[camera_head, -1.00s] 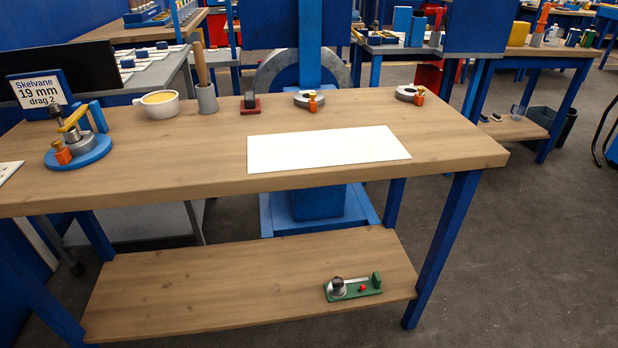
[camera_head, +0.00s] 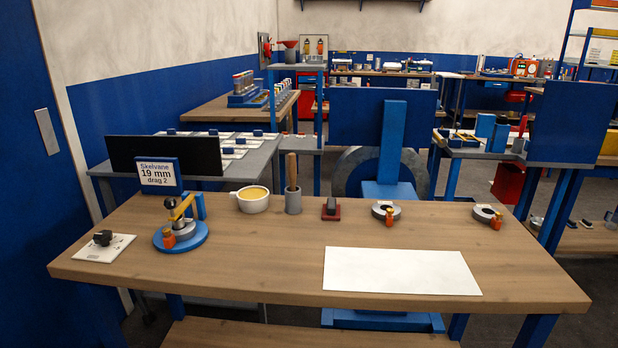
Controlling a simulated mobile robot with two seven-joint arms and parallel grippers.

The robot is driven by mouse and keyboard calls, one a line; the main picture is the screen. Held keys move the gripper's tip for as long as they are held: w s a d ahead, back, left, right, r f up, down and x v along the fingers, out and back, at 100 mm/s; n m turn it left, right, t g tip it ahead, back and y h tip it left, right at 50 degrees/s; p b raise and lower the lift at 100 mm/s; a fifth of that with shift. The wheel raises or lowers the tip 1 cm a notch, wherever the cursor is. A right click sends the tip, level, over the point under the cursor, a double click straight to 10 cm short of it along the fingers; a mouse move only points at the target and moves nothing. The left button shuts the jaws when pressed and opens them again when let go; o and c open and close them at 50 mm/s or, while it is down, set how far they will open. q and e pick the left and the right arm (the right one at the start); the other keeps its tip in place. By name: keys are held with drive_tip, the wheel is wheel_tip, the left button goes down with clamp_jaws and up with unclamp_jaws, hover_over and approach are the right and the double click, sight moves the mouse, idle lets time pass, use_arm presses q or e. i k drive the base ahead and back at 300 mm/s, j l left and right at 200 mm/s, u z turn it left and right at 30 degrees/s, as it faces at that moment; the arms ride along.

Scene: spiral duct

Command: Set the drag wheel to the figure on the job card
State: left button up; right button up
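The job card (camera_head: 158,174) stands upright at the back left of the bench and reads "Skelvane 19 mm drag 2". A white plate (camera_head: 118,244) with a black knob (camera_head: 103,238) lies at the bench's left end; this may be the drag wheel, but no figures are legible on it. Right of it, in front of the card, stands a round blue fixture (camera_head: 197,238) with a grey hub, a yellow arm, a blue upright and an orange block. Neither of my grippers is in view.
On the wooden bench (camera_head: 250,285) stand a cup with yellow contents (camera_head: 253,199), a grey holder with a wooden handle (camera_head: 293,201), a dark red block (camera_head: 331,209) and two grey rings with orange parts (camera_head: 386,211). A white sheet (camera_head: 400,271) lies front right. The front middle is clear.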

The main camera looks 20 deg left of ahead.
sight(103, 238)
drive_tip(key=u, duration=1.9)
